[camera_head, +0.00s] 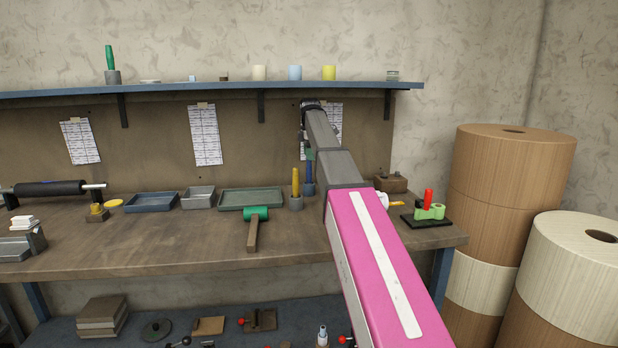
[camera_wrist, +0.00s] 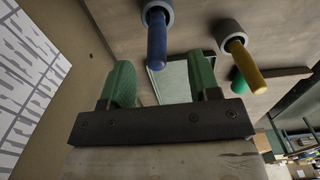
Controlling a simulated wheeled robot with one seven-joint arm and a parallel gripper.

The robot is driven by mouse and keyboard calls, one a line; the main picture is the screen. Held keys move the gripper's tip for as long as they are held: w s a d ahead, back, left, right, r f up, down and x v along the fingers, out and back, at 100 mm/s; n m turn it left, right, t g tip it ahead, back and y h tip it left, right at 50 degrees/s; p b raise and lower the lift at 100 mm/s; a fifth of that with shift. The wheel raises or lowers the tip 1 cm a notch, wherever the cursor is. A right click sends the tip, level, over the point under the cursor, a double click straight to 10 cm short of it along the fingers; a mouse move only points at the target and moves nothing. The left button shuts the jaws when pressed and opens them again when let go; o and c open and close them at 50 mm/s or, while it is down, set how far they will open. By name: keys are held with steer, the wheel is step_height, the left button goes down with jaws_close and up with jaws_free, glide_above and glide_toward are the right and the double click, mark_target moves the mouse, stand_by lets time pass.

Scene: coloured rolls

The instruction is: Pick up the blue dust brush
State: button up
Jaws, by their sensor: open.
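The blue dust brush (camera_head: 309,174) stands upright on the bench, blue handle up and grey round base down. It is partly hidden by my arm in the head view. In the wrist view its blue handle (camera_wrist: 156,42) points toward the gap between my fingers. My gripper (camera_wrist: 160,62) is open, with green finger pads apart and nothing held. In the head view my gripper (camera_head: 309,154) appears just above the top of the blue handle, and contact cannot be told.
A similar yellow-handled brush (camera_head: 296,184) stands close to the left. A green tray (camera_head: 250,205) and a green-headed mallet (camera_head: 255,222) lie further left. A wooden block (camera_head: 390,182) and a black stand (camera_head: 430,220) are at right. A shelf (camera_head: 210,87) runs above.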

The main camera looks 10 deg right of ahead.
mark_target(309, 164)
steer(key=f, duration=0.5)
steer(key=shift+w+a, duration=0.1)
steer(key=shift+w, duration=0.1)
steer(key=c, duration=1)
steer(key=shift+r, duration=0.1)
